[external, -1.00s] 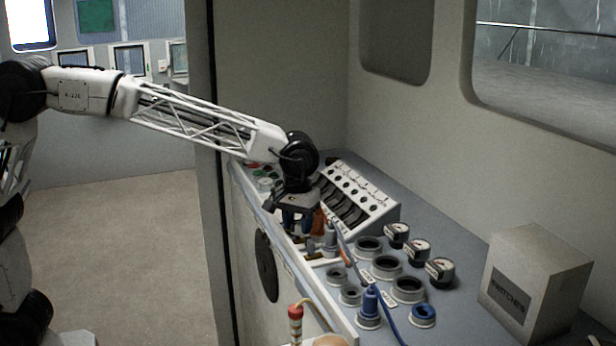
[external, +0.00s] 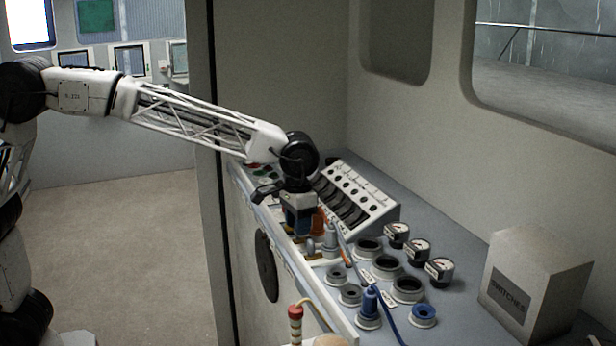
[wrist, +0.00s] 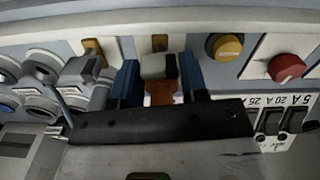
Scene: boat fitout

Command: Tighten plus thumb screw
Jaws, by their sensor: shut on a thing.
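My gripper (external: 300,232) points down over the left edge of the console. In the wrist view its two blue fingers (wrist: 162,80) stand on either side of a grey-and-white clamp piece with an orange-brown part (wrist: 160,93) below it. The fingers are shut on this piece, which I take to be the plus thumb screw. A brass strip (wrist: 160,43) stands just beyond it. A similar grey clamp (wrist: 80,70) with another brass strip (wrist: 95,50) sits to the left, apart from the fingers. No plus mark is readable, and the fingers hide part of the held piece.
A sloped switch panel (external: 352,198) stands just right of my gripper. Round sockets (external: 386,267), gauges (external: 417,250) and a blue plug (external: 370,302) with a cable lie nearer. Yellow (wrist: 224,46) and red (wrist: 285,67) knobs are close by. A switches box (external: 535,282) stands at right.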

